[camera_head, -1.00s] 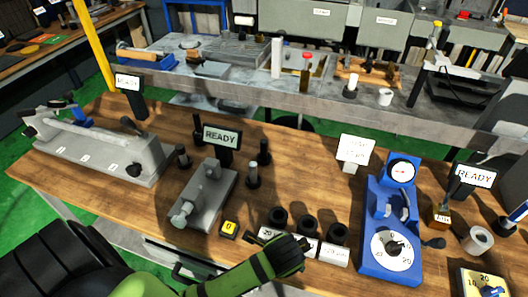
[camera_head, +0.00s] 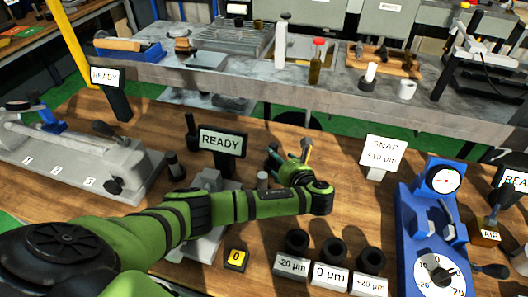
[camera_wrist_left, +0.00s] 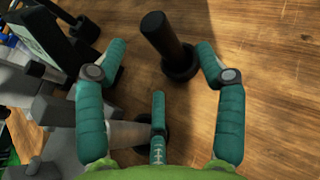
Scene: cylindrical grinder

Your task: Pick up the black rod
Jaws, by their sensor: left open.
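A black rod (camera_wrist_left: 168,42) with a wide round foot stands on the wooden bench in the left wrist view. My left gripper (camera_wrist_left: 162,68) is open, with its teal fingers to either side of the rod and apart from it. In the head view the left gripper (camera_head: 292,158) is right of the READY sign, and it seems to hide this rod. A grey-topped post (camera_wrist_left: 118,133) lies close under the middle finger; its top (camera_head: 262,179) shows behind my forearm. Two more dark posts stand left of the sign (camera_head: 192,130) (camera_head: 172,165). My right gripper is out of view.
The READY display (camera_head: 221,141) stands left of the gripper. A SNAP card (camera_head: 382,155) and a blue gauge device (camera_head: 412,245) stand to the right. Several black rings (camera_head: 333,250) sit at the front. Bare wood lies right of the gripper.

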